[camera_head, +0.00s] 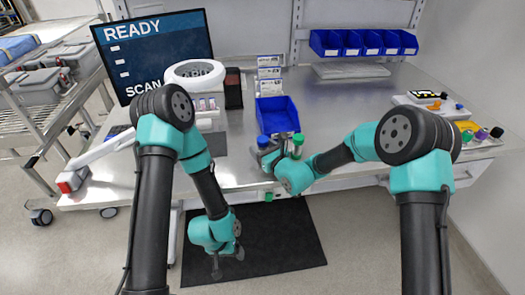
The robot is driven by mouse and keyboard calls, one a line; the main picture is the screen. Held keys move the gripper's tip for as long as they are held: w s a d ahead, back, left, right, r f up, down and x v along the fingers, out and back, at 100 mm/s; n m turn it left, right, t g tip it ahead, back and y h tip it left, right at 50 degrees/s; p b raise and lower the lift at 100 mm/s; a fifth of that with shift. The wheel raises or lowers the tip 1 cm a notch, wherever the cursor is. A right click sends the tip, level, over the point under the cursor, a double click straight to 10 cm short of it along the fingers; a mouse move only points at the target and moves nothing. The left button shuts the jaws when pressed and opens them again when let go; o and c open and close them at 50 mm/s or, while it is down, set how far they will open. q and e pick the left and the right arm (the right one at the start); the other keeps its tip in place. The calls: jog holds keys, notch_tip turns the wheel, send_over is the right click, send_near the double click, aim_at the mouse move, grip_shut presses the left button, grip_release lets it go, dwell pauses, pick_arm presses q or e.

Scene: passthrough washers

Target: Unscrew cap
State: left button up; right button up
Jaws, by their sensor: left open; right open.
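My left gripper (228,262) is open and empty, pointing down in front of the table, over the dark floor mat (295,248) in the picture.
An open blue bin (277,114) stands just behind the caps. A white round device (195,73) and a monitor (152,50) are at the back left. Blue bins (362,43) hang at the back. Coloured items (480,133) lie at the right end. The table's right middle is clear.

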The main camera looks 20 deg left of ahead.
aim_at(266, 143)
jog(key=c, duration=1.1)
jog(key=shift+r, duration=0.5)
notch_tip(266, 143, up, 3)
jog(key=shift+f, duration=0.1)
jog(key=s+d, duration=0.1)
jog(key=s, duration=0.4)
jog(key=s+d, duration=0.2)
jog(key=s, duration=0.3)
jog(key=s+d+r, duration=0.1)
jog(key=s, duration=0.4)
jog(key=shift+s+d+r, duration=0.1)
jog(key=shift+s+d, duration=0.15)
